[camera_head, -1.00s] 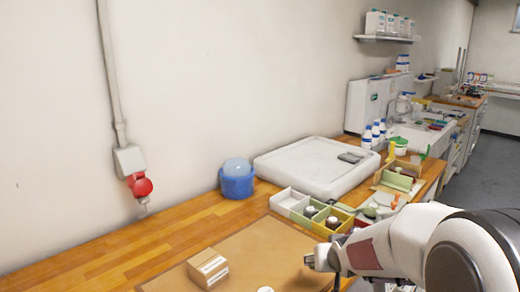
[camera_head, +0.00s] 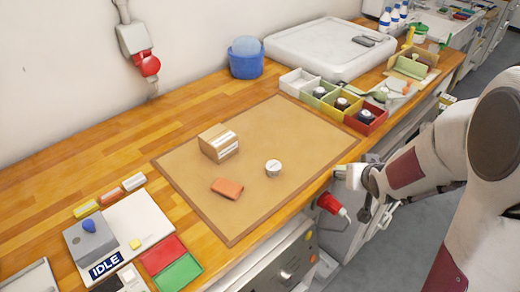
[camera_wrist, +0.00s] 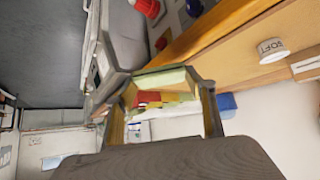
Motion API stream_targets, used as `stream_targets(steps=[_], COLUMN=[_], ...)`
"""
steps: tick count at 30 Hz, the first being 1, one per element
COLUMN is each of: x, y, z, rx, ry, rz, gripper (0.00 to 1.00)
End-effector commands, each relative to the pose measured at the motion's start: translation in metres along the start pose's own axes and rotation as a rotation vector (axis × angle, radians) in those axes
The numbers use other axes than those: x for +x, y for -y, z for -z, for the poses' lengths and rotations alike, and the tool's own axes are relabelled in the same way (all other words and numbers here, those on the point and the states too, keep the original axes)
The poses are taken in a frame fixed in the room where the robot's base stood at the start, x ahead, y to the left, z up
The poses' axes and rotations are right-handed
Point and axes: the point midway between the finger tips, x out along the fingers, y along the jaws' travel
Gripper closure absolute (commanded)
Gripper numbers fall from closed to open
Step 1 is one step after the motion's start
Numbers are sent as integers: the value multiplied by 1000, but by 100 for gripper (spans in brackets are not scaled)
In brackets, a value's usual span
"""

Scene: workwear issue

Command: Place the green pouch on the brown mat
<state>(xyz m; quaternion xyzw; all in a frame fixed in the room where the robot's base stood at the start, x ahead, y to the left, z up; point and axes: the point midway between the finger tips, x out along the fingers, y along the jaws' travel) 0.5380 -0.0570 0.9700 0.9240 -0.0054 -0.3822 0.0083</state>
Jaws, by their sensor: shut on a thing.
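The brown mat (camera_head: 300,140) lies on the wooden bench, flat with a darker border. My gripper (camera_head: 365,205) is at the mat's right, out beyond the bench's front edge; its fingers are small and partly hidden there. In the wrist view, my gripper (camera_wrist: 160,85) is shut on a pale green thing (camera_wrist: 165,77), seen edge-on between the fingertips, which I take to be the green pouch. The pouch cannot be made out in the head view.
On the mat are a cardboard box (camera_head: 213,141), an orange pouch (camera_head: 227,188) and a white round tin (camera_head: 273,168). Coloured bins (camera_head: 365,122) stand behind its right end. A red plug (camera_head: 330,204) juts from the bench front. The mat's right and near parts are clear.

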Motion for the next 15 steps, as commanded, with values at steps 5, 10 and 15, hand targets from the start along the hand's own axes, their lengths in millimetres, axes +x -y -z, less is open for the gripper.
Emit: stream_targets(steps=[5, 10, 15], x=[-6, -9, -7], y=[-8, -8, -4], z=[-24, -34, -29], rx=[3, -2, -14], ry=[1, -2, -5], rz=[5, 24, 46], gripper=[66, 66, 66])
